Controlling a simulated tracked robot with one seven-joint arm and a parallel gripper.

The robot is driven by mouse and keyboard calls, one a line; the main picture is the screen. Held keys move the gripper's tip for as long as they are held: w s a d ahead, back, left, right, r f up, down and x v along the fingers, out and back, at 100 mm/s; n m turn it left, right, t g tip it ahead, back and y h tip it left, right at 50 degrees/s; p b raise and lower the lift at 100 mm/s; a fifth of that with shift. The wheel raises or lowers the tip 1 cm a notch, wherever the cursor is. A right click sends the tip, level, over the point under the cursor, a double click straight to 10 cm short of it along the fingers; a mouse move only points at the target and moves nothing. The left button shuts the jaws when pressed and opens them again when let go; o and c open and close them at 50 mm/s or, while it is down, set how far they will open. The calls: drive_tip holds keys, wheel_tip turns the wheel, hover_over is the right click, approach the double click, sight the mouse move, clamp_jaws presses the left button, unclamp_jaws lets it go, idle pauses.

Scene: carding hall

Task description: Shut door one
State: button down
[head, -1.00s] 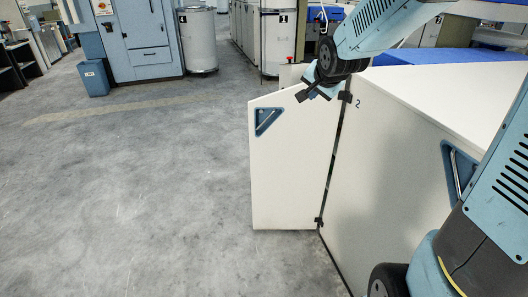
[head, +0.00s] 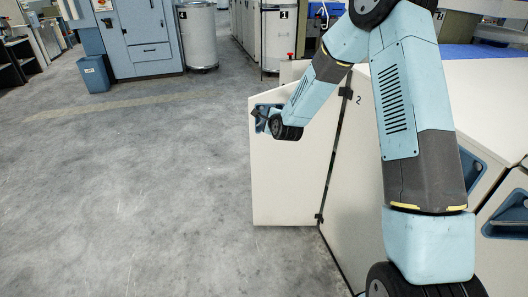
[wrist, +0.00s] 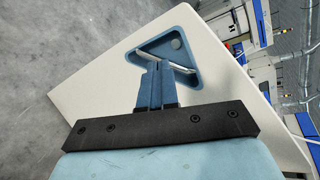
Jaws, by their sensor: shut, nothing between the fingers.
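A cream door panel (head: 290,185) stands swung out from its black hinges on the left of the cream machine casing. No number shows on it, so I cannot tell from a label that it is door one. Its blue triangular recessed handle (wrist: 190,76) is near the free upper corner. My gripper (wrist: 153,67) is shut and empty, its fingertips at the handle's lower edge in the wrist view. Whether they touch it I cannot tell. In the head view my wrist (head: 285,130) covers most of the handle.
The adjoining casing panel (head: 350,205) carries a 2 near the hinge. More blue handles (head: 508,215) show at the right, partly behind my arm. A blue bin (head: 94,77), a blue-grey cabinet (head: 140,40) and a drum (head: 198,38) stand behind. The floor left of the door is clear.

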wheel_tip(320, 180, down, 11)
drive_tip(key=w+a+m+t, duration=0.1)
drive_tip(key=a+m+t, duration=0.15)
drive_tip(key=m, duration=0.45)
drive_tip(key=m+t+h, duration=0.2)
drive_tip(key=m+h, duration=0.3)
drive_tip(key=m, duration=0.6)
approach(261, 147)
drive_tip(key=w, duration=0.7)
drive_tip(key=shift+w, duration=0.1)
drive_tip(key=shift+d, duration=0.1)
